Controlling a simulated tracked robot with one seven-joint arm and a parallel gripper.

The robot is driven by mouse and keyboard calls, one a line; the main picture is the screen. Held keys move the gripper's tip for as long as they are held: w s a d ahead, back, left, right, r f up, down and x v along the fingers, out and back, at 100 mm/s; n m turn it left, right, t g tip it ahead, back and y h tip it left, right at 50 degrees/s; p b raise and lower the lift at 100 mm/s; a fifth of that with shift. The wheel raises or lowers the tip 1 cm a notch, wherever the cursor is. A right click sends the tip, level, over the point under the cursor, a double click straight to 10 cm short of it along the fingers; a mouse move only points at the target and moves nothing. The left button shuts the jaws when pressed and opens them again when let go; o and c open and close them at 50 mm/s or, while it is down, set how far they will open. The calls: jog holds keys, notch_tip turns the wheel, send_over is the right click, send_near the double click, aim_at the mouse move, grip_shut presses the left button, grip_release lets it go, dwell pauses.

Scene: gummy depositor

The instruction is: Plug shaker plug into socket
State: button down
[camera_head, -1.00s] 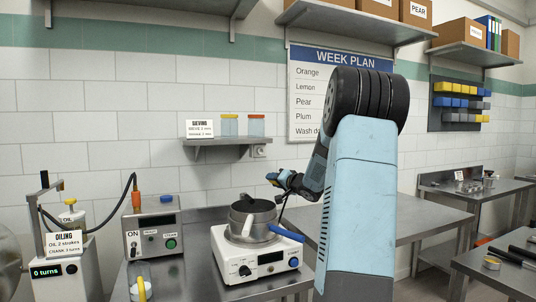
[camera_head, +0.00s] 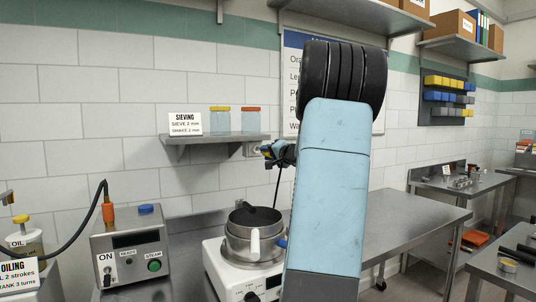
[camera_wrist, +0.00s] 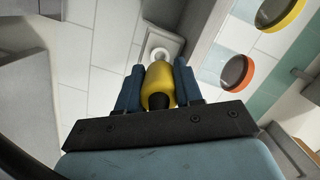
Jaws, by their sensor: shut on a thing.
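My gripper (camera_head: 272,152) is shut on the yellow shaker plug (camera_wrist: 158,82). In the wrist view the plug sits between the two blue fingers, its dark cable end toward the camera. The white wall socket (camera_wrist: 166,41) lies just beyond the plug's front end, nearly in line with it. In the head view the socket (camera_head: 250,149) is on the tiled wall under the shelf's right end, right beside my gripper. A dark cord (camera_head: 277,188) hangs from the plug toward the shaker (camera_head: 214,252). I cannot tell whether the plug touches the socket.
The shaker carries a metal sieve pot (camera_head: 240,245). A shelf (camera_head: 215,138) with two jars and a sieving sign is above left of the socket. A steam control box (camera_head: 130,246) stands left of the shaker. The table (camera_head: 410,218) at right is clear.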

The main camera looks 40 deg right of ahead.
jog(key=shift+s+d, duration=0.35)
jog(key=shift+s, duration=0.05)
jog(key=w+d, duration=0.1)
jog(key=w, duration=0.5)
jog(key=shift+d, duration=0.15)
dwell(1.2)
jog(key=shift+w, duration=0.15)
jog(key=shift+w+d, duration=0.15)
jog(key=shift+w, duration=0.55)
jog(key=shift+w+d, duration=0.15)
jog(key=shift+w, duration=0.2)
